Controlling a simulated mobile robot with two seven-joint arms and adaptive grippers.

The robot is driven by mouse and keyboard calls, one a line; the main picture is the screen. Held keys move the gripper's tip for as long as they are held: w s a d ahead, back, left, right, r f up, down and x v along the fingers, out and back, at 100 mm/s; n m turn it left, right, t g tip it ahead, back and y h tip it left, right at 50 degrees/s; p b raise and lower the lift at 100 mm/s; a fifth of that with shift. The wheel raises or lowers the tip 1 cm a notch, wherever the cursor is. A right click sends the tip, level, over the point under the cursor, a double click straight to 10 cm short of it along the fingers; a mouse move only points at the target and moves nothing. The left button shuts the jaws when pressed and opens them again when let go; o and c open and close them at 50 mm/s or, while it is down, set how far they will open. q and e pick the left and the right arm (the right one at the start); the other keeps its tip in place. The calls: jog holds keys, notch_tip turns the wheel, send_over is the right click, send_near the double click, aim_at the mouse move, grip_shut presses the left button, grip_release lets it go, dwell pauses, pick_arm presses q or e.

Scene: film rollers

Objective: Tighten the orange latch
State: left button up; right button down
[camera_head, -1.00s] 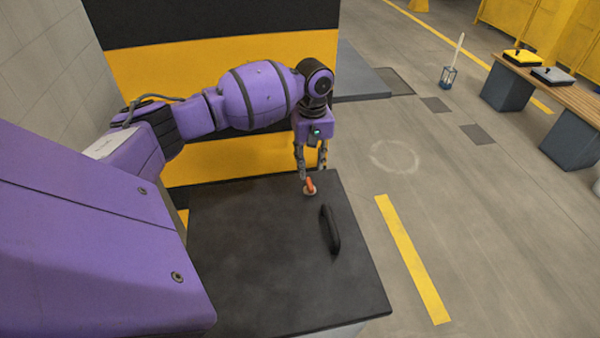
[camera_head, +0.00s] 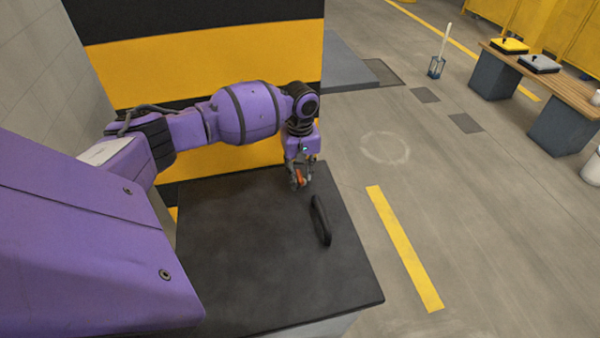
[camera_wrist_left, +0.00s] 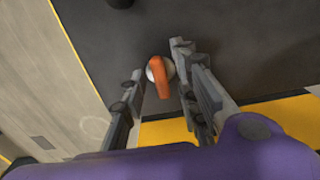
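The orange latch (camera_head: 298,178) is a small lever on a round pale base, on the dark top of the box (camera_head: 240,260), near its far right edge. In the left wrist view the latch (camera_wrist_left: 159,76) points toward the gripper's palm. My left gripper (camera_head: 302,182) is over the latch and partly hides it in the head view. In the left wrist view its fingers (camera_wrist_left: 158,76) are apart, one on each side of the latch. The right finger is close to the base; I cannot tell if it touches. My right gripper is not in view.
A black handle (camera_head: 321,220) stands up from the box top, near the latch. A black and yellow striped panel (camera_head: 200,60) is behind my arm. Open floor with a yellow line (camera_head: 405,250) lies to the right. A bench (camera_head: 550,85) stands farther off.

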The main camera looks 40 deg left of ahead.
pick_arm(q)
grip_shut()
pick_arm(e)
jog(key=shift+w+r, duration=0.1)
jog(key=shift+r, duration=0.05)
